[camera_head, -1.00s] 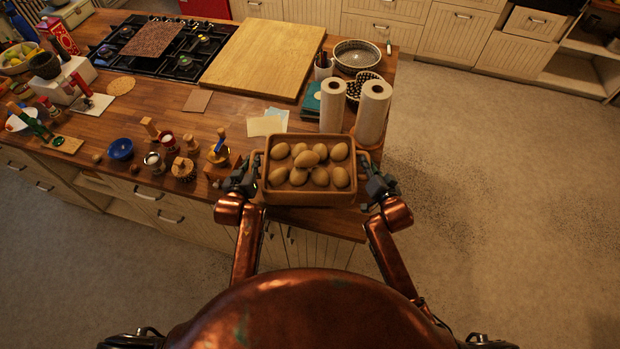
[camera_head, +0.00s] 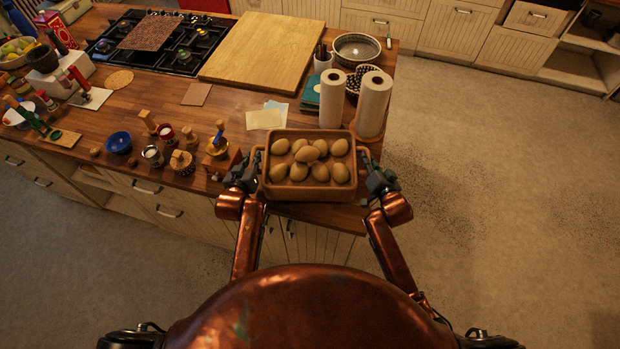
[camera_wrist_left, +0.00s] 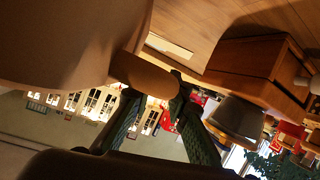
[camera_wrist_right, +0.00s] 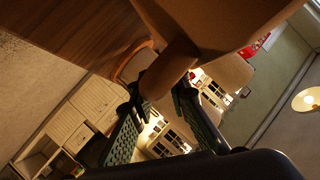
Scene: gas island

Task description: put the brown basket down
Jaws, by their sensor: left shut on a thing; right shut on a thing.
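The brown basket (camera_head: 308,193) holds several brown eggs (camera_head: 309,158) and is level at the island's front right edge. My left gripper (camera_head: 254,172) is shut on the basket's left handle, which also shows in the left wrist view (camera_wrist_left: 145,76). My right gripper (camera_head: 366,172) is shut on its right handle, which shows in the right wrist view (camera_wrist_right: 168,70). The basket is over the wooden worktop (camera_head: 225,105). Whether its underside touches the worktop is hidden in the head view.
Two paper towel rolls (camera_head: 373,104) stand just behind the basket on the right. A wooden block with a blue-handled tool (camera_head: 218,144) and small jars (camera_head: 153,156) stand to the left. Paper notes (camera_head: 264,119) lie behind. A large cutting board (camera_head: 265,50) is further back.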

